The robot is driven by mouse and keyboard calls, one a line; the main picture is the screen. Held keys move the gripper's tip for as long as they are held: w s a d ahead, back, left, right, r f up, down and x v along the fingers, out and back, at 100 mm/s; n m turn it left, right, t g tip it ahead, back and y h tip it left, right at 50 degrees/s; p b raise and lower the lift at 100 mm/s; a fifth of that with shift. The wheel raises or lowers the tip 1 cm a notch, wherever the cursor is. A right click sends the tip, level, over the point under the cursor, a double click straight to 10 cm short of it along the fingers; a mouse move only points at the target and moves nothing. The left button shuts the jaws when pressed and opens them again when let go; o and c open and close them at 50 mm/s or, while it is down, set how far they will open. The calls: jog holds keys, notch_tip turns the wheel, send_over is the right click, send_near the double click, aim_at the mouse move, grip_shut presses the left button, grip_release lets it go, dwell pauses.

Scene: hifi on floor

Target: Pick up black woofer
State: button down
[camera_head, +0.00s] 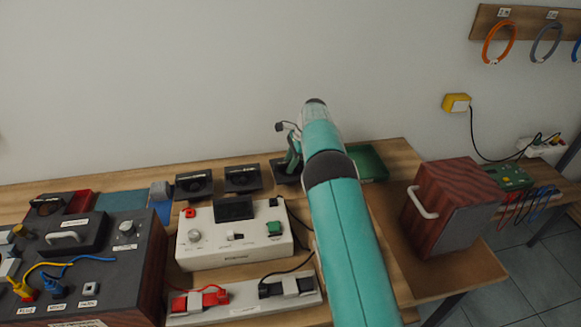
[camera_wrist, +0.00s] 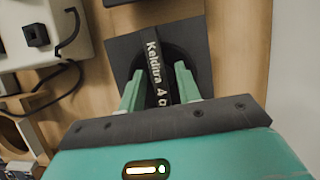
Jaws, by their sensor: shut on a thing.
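The black woofer (camera_wrist: 125,50) is a dark square plate with a round centre and a raised bar lettered "Keldilra 4". In the wrist view my gripper (camera_wrist: 158,82) has its two pale green fingers on either side of that bar, shut on it. In the head view my gripper (camera_head: 292,160) is at the back of the wooden table, over the woofer (camera_head: 281,176), which my arm partly hides. Two similar black units, one left (camera_head: 193,185) and one nearer (camera_head: 242,179), stand in the same row. I cannot tell whether the held woofer is clear of the table.
A white control box (camera_head: 232,252) and a dark panel box (camera_head: 95,262) stand in front and to the left. A green tray (camera_head: 369,163) lies right of my gripper. A red-brown box with a handle (camera_head: 446,208) stands farther right. The wall is close behind.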

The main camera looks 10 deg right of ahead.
jog(key=s+a+r, duration=0.2)
jog(key=s+r, duration=0.9)
jog(key=s, duration=0.2)
jog(key=shift+s+a+r, duration=0.25)
jog(key=shift+s+r, duration=0.1)
jog(key=shift+s, duration=0.05)
jog(key=shift+s, duration=0.1)
